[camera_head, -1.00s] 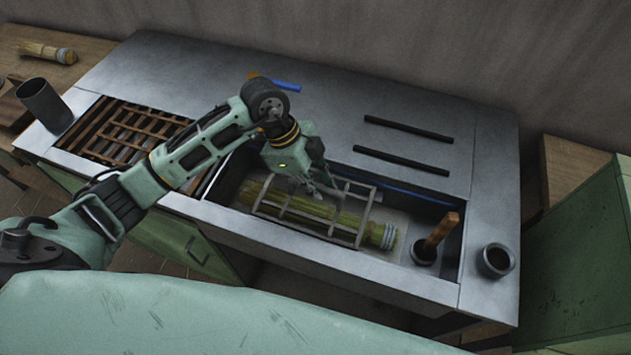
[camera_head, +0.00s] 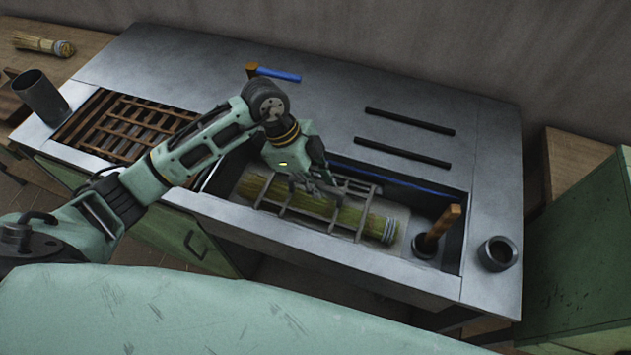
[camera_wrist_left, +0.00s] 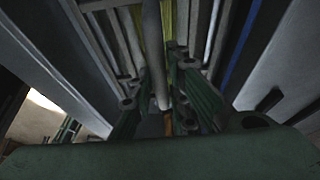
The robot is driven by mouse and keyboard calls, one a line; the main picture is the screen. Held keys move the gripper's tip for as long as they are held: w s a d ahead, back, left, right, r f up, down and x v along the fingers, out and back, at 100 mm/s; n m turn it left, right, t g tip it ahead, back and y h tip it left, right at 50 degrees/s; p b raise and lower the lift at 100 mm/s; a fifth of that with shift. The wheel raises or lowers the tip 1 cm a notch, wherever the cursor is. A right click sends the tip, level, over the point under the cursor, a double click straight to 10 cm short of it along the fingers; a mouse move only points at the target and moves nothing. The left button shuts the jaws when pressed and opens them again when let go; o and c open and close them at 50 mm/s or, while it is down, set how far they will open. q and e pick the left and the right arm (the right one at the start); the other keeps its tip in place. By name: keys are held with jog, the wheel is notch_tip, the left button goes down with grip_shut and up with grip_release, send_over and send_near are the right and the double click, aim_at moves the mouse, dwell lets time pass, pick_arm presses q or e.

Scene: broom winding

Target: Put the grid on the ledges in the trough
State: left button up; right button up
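The grid (camera_head: 335,228), a grey metal frame with crossbars, is inside the trough (camera_head: 425,205), over a long straw bundle (camera_head: 345,215). My left gripper (camera_head: 318,188) reaches down into the trough at the grid's middle. In the left wrist view, a grid bar (camera_wrist_left: 153,50) runs between the fingers of the left gripper (camera_wrist_left: 158,85), which look closed about it. The ledges cannot be made out clearly, and I cannot tell whether the grid touches them. My right gripper is not in view.
A wooden-handled tool (camera_head: 443,226) stands in a dark cup at the trough's right end. An empty round holder (camera_head: 498,254) is farther right. A slatted rack (camera_head: 125,128) lies left of my arm. A blue-handled hammer (camera_head: 275,73) lies behind on the metal top.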

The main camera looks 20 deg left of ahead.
pick_arm(q)
jog(key=o, duration=0.4)
jog(key=shift+f, duration=0.1)
jog(key=p+v, duration=0.2)
jog(key=v, duration=0.4)
jog(key=d+p+v, duration=0.1)
jog(key=p+v, duration=0.1)
jog(key=v, duration=0.4)
jog(key=d+r+p+v, duration=0.1)
jog(key=p+v, duration=0.1)
jog(key=v, duration=0.4)
jog(key=shift+r+p, duration=0.25)
jog(key=shift+p, duration=0.05)
